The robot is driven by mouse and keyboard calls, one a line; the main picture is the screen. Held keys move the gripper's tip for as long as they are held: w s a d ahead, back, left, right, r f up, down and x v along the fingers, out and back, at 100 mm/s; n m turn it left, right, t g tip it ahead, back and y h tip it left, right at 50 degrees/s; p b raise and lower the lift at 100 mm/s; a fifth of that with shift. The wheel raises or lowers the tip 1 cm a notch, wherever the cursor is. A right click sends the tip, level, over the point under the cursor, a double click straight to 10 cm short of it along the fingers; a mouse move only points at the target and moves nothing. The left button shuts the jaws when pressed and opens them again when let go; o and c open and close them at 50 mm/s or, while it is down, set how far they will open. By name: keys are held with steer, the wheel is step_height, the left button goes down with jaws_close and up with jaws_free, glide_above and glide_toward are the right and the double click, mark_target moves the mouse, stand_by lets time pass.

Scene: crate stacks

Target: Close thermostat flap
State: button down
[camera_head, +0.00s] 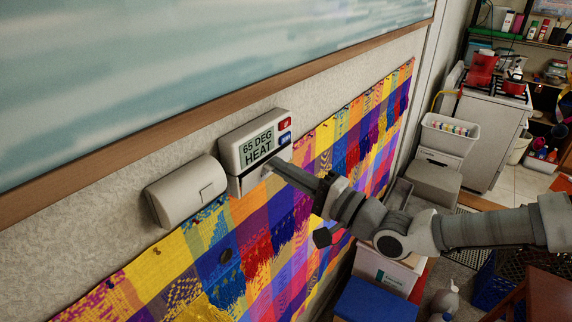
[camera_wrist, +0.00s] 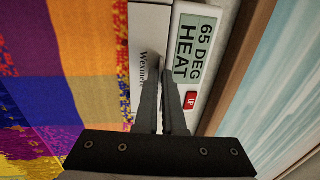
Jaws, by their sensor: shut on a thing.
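The thermostat (camera_head: 252,139) is a white box on the wall. Its display reads "65 DEG HEAT", with a red and a blue button beside it. Its pale flap (camera_head: 247,181) lies along the lower side, below the display. In the wrist view the flap (camera_wrist: 145,38) is a white strip with printed lettering next to the display. My gripper (camera_head: 269,168) reaches in from the right, its fingertips at the flap. In the wrist view my gripper's fingers (camera_wrist: 163,78) are close together on the flap's edge and hide part of it. How far the flap stands open is hard to tell.
A rounded white wall unit (camera_head: 185,192) sits just left of the thermostat. A colourful woven hanging (camera_head: 225,255) covers the wall below and right. A framed picture (camera_head: 180,70) hangs above. A white stove (camera_head: 490,130) and bins stand further back on the right.

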steer(key=shift+w+r, duration=0.1)
steer(key=shift+r, duration=0.05)
stand_by(0.4)
steer(key=c, duration=1)
jaws_free()
steer(key=shift+r+b+v, duration=0.15)
steer(key=shift+b+v, duration=1.25)
steer(key=shift+v, duration=2.95)
steer(key=shift+r+b+v, duration=0.15)
steer(key=shift+b+v, duration=1.25)
steer(key=shift+v, duration=2.95)
